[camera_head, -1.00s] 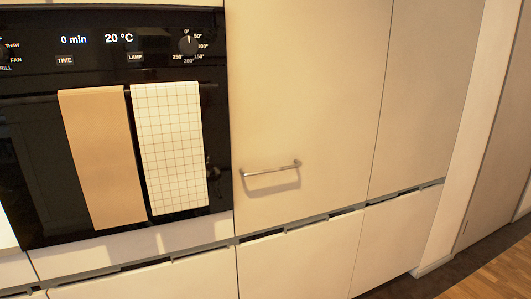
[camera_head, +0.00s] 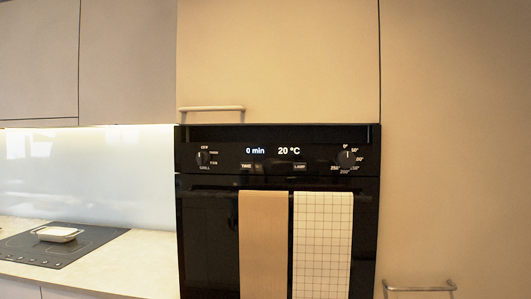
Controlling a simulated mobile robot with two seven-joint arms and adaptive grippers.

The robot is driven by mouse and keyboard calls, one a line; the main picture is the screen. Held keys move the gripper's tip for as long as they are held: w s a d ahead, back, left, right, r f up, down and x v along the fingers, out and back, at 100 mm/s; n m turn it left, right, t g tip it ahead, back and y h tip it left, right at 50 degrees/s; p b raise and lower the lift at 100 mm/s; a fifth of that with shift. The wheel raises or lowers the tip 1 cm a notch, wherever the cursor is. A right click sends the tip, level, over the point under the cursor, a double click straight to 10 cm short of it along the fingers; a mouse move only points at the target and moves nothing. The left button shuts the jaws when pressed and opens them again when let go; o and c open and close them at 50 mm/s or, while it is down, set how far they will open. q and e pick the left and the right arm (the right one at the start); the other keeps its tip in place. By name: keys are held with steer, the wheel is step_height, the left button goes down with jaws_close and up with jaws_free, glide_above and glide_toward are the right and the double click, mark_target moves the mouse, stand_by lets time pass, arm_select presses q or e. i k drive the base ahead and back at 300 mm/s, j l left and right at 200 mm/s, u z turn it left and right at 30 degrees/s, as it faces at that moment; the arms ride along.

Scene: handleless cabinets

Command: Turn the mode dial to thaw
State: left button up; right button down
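The black oven (camera_head: 278,150) stands upright in the cabinet wall, near the middle of the head view. The mode dial (camera_head: 204,158) is a dark round knob at the left end of its control panel. Labels around it include OFF at the top and GRILL at the bottom; the small labels on its right are hard to read. The temperature dial (camera_head: 347,158) is at the panel's right end. The display reads 0 min and 20 °C. Neither of my grippers is in view.
A tan towel (camera_head: 263,245) and a checked towel (camera_head: 322,245) hang below the panel. A cabinet with a bar handle (camera_head: 211,108) is above the oven. A white dish (camera_head: 57,234) sits on the cooktop (camera_head: 95,240) at left. Another handle (camera_head: 420,287) is at lower right.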

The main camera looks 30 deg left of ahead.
mark_target(202, 158)
steer(key=j+u, duration=0.1)
steer(key=u, duration=0.75)
steer(key=i+j+u, duration=0.1)
steer(key=u, duration=0.3)
